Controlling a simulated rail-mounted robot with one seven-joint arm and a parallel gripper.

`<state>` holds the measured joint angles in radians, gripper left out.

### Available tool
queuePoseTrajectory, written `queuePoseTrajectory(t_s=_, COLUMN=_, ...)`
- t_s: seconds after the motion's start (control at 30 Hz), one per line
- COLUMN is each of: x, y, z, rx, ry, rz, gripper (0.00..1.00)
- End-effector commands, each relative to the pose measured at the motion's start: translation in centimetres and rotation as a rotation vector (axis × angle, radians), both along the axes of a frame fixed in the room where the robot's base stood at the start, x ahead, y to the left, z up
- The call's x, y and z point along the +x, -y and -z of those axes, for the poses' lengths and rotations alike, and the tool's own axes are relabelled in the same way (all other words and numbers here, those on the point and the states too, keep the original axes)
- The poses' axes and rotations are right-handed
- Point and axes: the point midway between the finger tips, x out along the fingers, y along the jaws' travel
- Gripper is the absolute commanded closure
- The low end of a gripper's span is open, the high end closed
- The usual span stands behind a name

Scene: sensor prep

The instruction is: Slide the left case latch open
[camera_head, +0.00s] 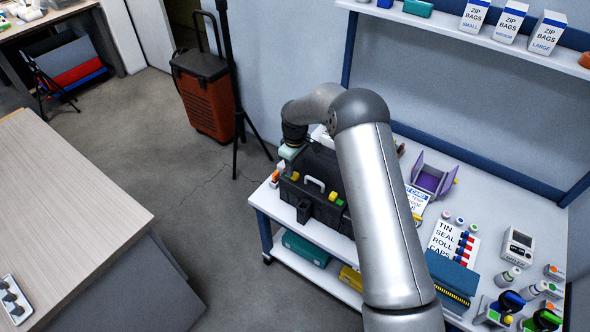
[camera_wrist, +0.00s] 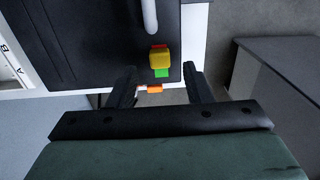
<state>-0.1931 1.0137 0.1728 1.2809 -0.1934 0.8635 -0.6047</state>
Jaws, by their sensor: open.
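The black case (camera_head: 318,168) stands at the left end of the white workbench. It has a white handle (camera_head: 315,184), a yellow left latch (camera_head: 295,176) and a yellow right latch (camera_head: 333,197). In the wrist view the left latch (camera_wrist: 160,59) sits near the case's edge, between a red mark (camera_wrist: 158,46) and a green mark (camera_wrist: 162,73). My gripper (camera_wrist: 160,68) is open and empty, its two dark fingers apart on either side of the latch's line. In the head view my gripper (camera_head: 290,153) is at the case's left end, its fingers hard to make out. Contact cannot be told.
Small orange-and-white items (camera_head: 276,174) stand left of the case. My arm hides the case's right part. A purple holder (camera_head: 432,178) and several small items lie to the right. A black tripod (camera_head: 235,90) and an orange-black wheeled case (camera_head: 205,92) stand behind on the floor.

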Motion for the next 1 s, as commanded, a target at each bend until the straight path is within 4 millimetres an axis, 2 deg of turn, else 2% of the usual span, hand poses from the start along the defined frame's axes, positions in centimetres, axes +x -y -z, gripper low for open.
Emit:
queuePoseTrajectory(t_s=0.1, x=0.0, y=0.0, z=1.8, rx=0.000, ry=-0.001, rz=0.000, gripper=0.55)
queuePoseTrajectory(t_s=0.2, x=0.0, y=0.0, z=2.7, rx=0.000, ry=-0.001, rz=0.001, gripper=0.55)
queuePoseTrajectory(t_s=0.57, x=0.0, y=0.0, z=3.4, rx=0.000, ry=0.001, rz=0.001, gripper=0.55)
queuePoseTrajectory(t_s=0.6, x=0.0, y=0.0, z=3.4, rx=0.000, ry=0.001, rz=0.001, gripper=0.57)
queuePoseTrajectory(t_s=0.7, x=0.0, y=0.0, z=3.4, rx=0.000, ry=0.001, rz=0.001, gripper=0.85)
queuePoseTrajectory(t_s=0.77, x=0.0, y=0.0, z=3.4, rx=0.000, ry=0.001, rz=0.001, gripper=1.00)
queuePoseTrajectory(t_s=0.9, x=0.1, y=0.1, z=3.5, rx=0.000, ry=0.001, rz=0.004, gripper=1.00)
queuePoseTrajectory(t_s=1.0, x=1.0, y=1.0, z=3.8, rx=0.000, ry=0.002, rz=0.026, gripper=1.00)
